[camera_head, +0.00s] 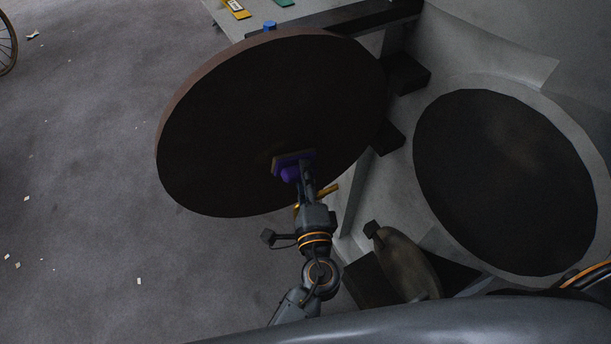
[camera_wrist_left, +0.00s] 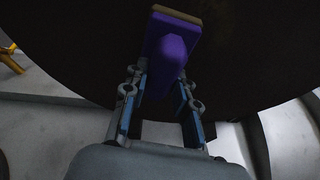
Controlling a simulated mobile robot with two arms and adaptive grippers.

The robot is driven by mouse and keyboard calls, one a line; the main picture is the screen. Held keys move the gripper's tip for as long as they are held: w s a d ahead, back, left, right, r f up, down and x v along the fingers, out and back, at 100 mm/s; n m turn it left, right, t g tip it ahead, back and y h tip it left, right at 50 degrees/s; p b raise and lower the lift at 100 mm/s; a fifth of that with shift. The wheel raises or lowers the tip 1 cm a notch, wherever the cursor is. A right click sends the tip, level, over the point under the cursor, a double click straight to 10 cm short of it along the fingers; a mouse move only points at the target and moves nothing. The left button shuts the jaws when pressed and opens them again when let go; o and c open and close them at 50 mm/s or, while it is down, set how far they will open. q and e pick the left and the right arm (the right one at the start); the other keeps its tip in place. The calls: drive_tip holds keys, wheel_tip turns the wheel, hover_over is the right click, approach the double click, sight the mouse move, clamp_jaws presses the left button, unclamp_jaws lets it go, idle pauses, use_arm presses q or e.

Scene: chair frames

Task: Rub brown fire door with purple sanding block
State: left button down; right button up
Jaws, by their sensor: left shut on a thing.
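The brown fire door (camera_head: 260,120) is a large dark round disc, standing open on its hinges at the upper middle of the head view. It also fills the upper part of the left wrist view (camera_wrist_left: 250,50). My left gripper (camera_head: 301,180) is shut on the purple sanding block (camera_head: 290,173), in front of the door's lower right part. In the left wrist view the block (camera_wrist_left: 170,45) sits between the fingers (camera_wrist_left: 160,95), its tan pad pointing toward the door. The block appears at or very near the door face; exact contact cannot be told. My right gripper is not in view.
A round dark opening (camera_head: 505,180) in a grey wall stands at the right. A brownish rounded object (camera_head: 408,265) lies below it. A bench (camera_head: 300,18) with a yellow item (camera_head: 236,9) is behind the door. The grey floor (camera_head: 80,150) at left is mostly clear with small scraps.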

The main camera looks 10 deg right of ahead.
use_arm(q)
drive_tip(key=d+r, duration=0.1)
drive_tip(key=d+r+n, duration=0.1)
drive_tip(key=r, duration=0.1)
drive_tip(key=d+r+n, duration=0.1)
drive_tip(key=r, duration=0.1)
drive_tip(key=shift+w+y, duration=0.35)
drive_tip(key=shift+y, duration=0.05)
drive_tip(key=shift+s+a+p, duration=0.3)
drive_tip(key=shift+a+p, duration=0.1)
drive_tip(key=shift+a, duration=0.7)
drive_tip(key=shift+s+a, duration=0.25)
drive_tip(key=shift+a, duration=0.8)
drive_tip(key=shift+f, duration=0.1)
